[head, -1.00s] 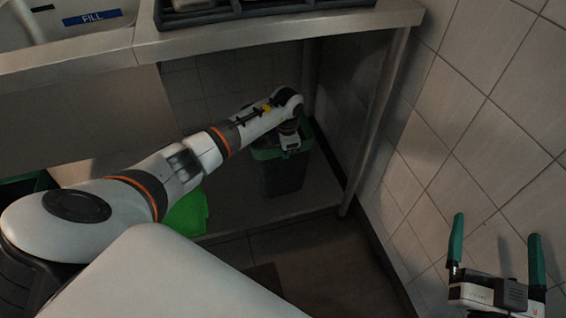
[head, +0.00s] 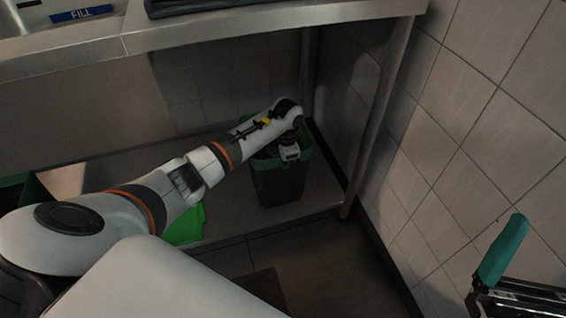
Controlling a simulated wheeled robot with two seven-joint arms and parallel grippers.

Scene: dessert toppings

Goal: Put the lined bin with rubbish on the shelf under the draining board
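The bin (head: 278,187) is dark grey with a green rim or lining. It stands upright on the low shelf (head: 325,192) under the draining board (head: 260,30), near the right-hand leg. My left gripper (head: 289,153) is at the top of the bin, pointing down into its mouth. Its fingers are hidden, so its grip cannot be seen. The rubbish cannot be made out behind my arm. My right gripper (head: 503,250) is at the lower right, partly cut off by the frame. One green finger shows, with no second finger against it; it is away from the bin.
A bright green object (head: 186,226) lies on the shelf left of the bin, partly behind my arm. A metal leg (head: 378,115) and the tiled wall (head: 470,150) bound the right side. A dark rack (head: 230,5) sits on the board.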

